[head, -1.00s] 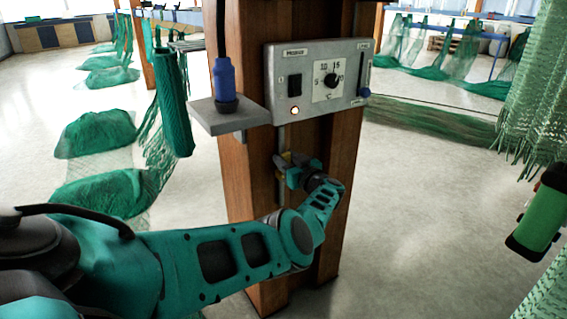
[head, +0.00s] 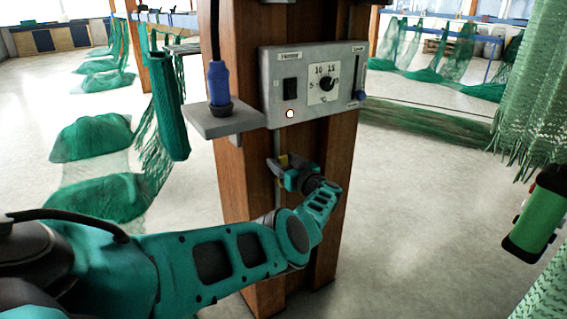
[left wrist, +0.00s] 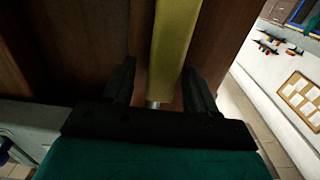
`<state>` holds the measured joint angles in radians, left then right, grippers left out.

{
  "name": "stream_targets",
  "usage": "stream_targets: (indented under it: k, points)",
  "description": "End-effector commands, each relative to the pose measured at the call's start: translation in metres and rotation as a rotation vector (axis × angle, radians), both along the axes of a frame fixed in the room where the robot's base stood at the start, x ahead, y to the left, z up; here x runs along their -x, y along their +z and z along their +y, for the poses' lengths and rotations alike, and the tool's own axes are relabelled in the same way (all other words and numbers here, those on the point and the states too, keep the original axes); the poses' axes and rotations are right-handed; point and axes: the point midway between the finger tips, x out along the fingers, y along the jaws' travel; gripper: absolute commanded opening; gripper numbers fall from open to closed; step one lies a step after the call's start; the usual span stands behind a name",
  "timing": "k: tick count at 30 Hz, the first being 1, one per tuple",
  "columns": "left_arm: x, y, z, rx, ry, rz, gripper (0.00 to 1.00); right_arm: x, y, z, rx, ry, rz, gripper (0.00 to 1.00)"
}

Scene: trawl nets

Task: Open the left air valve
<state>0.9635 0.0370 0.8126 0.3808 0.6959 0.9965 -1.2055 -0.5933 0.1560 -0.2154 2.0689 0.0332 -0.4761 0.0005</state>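The yellow valve lever (left wrist: 171,50) runs between the two dark fingers of my left gripper (left wrist: 160,85) in the left wrist view. The fingers stand apart around it, with a gap on the left side; the right finger is very close, and I cannot tell whether it touches. In the head view my left gripper (head: 283,172) is at the front of the wooden post, below the grey control box. Only a small bit of yellow (head: 283,159) shows there, mostly hidden by the gripper.
The grey control box (head: 340,99) with switch, dial and slider is on the wooden post (head: 235,182). A small shelf (head: 228,124) beside it bears a blue-handled tool (head: 219,84). Green nets (head: 90,138) lie left; another net (head: 530,85) hangs right.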

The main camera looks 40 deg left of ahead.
Motion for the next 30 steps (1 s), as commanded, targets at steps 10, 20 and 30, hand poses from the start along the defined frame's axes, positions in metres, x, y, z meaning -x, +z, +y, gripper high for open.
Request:
stream_targets:
  k: [10,20,30]
  points:
    - [0.003,0.003,-0.013,0.001,-0.002,-0.001,0.57,0.0,0.011,0.0,-0.001,-0.001,-0.001,0.0]
    - [0.023,0.003,-0.08,0.002,-0.001,0.0,0.57,0.0,0.029,-0.01,0.011,-0.026,-0.011,0.0]
    - [0.035,0.0,-0.122,0.0,0.0,-0.001,0.57,0.009,0.023,-0.015,0.022,-0.033,0.004,0.0]
